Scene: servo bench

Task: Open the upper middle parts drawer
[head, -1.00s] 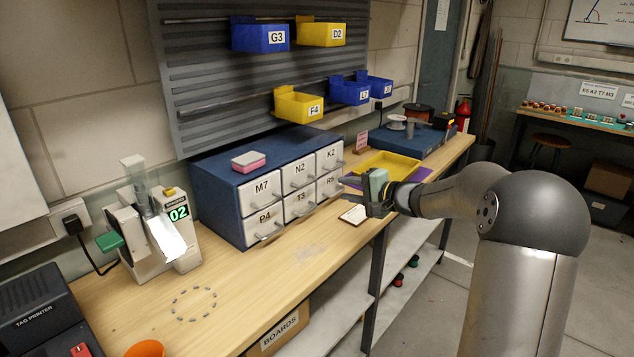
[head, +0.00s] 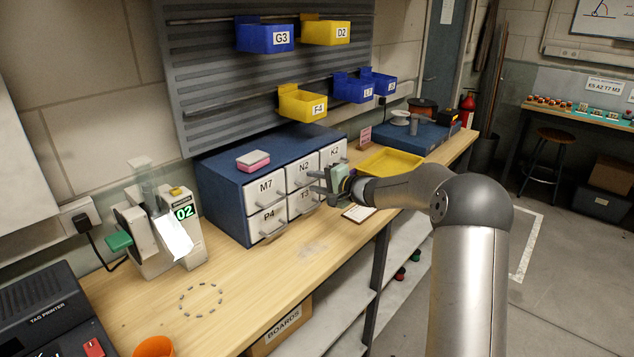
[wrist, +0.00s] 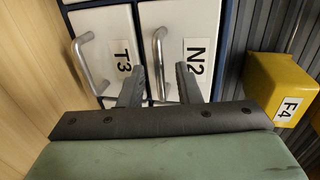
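The upper middle drawer, labelled N2 (head: 302,167), is a white front with a metal bar handle in the blue drawer cabinet (head: 226,190). It looks closed. My gripper (head: 313,182) is in front of the middle column of drawers. In the wrist view, which is turned sideways, the N2 drawer (wrist: 197,22) shows right of the T3 drawer (wrist: 108,25). The N2 handle (wrist: 158,55) appears between the two dark fingers (wrist: 160,80), which are apart. I cannot tell whether a finger touches the handle. My gripper partly hides the right-hand drawers in the head view.
Drawers M7 (head: 265,188) and P4 (head: 268,217) are on the left, K2 (head: 333,153) on the right. A pink-and-grey block (head: 253,160) lies on the cabinet. A yellow tray (head: 392,163) stands behind my wrist. The bench front is mostly clear.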

